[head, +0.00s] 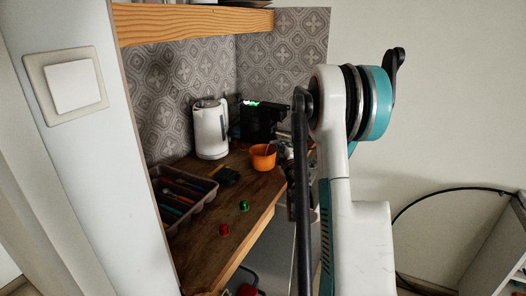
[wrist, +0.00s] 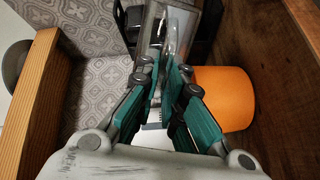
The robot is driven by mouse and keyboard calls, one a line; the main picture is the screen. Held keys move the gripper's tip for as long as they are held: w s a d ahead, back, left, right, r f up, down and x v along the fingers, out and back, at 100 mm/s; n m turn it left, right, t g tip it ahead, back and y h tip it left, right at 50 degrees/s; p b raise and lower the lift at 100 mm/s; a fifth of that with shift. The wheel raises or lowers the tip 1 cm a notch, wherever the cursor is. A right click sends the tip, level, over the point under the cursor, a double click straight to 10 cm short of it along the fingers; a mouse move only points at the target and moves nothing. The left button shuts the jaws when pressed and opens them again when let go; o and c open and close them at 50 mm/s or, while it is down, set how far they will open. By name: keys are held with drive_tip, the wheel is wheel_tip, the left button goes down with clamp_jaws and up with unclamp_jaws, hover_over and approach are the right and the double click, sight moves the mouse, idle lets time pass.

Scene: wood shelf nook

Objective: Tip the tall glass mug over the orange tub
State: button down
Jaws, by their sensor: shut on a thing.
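The orange tub (head: 263,161) stands on the wooden counter, in front of the black appliance. In the wrist view, the tub (wrist: 228,100) shows large at the right, partly behind a finger of my gripper. My gripper (wrist: 166,80) has its teal fingers shut on the glass mug (wrist: 178,32), a clear greyish thing beyond the fingertips at the top. The mug is close beside the tub in that picture. Its tilt and contents I cannot tell. In the head view my arm hides most of the gripper and the mug.
A white kettle (head: 210,130) and a black appliance (head: 260,122) with green lights stand at the back. A cutlery tray (head: 205,194) lies at the left. A black item (head: 228,176), a green piece (head: 244,205) and a red piece (head: 224,230) lie nearer. A wooden shelf (head: 190,24) hangs above.

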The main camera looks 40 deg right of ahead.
drive_tip(key=shift+w+a+r+n, duration=0.35)
drive_tip(key=shift+w+a+n, duration=0.15)
drive_tip(key=shift+a+n, duration=0.4)
idle(0.7)
